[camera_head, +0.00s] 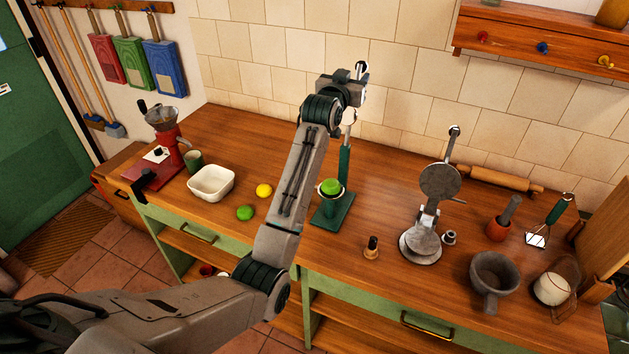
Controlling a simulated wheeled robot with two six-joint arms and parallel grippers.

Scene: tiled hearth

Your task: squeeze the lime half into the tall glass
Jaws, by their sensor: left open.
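A green citrus press (334,214) stands on the counter at the middle, with a green post and a metal rod rising behind it. A bright green rounded piece (331,186), which looks like the lime half, sits in the press's cup. A tall glass cannot be made out clearly below the cup. My left gripper (358,88) is above the press, near the top of its rod. It is open; whether it touches the rod is hidden by my wrist. My right gripper is out of view.
A green lime (245,212), a yellow lemon (264,190) and a white bowl (211,183) lie left of the press. A metal hinged press (421,245), a small wooden-handled tool (371,248) and a grey mortar-like pot (493,278) stand to the right. A rolling pin (500,179) lies behind.

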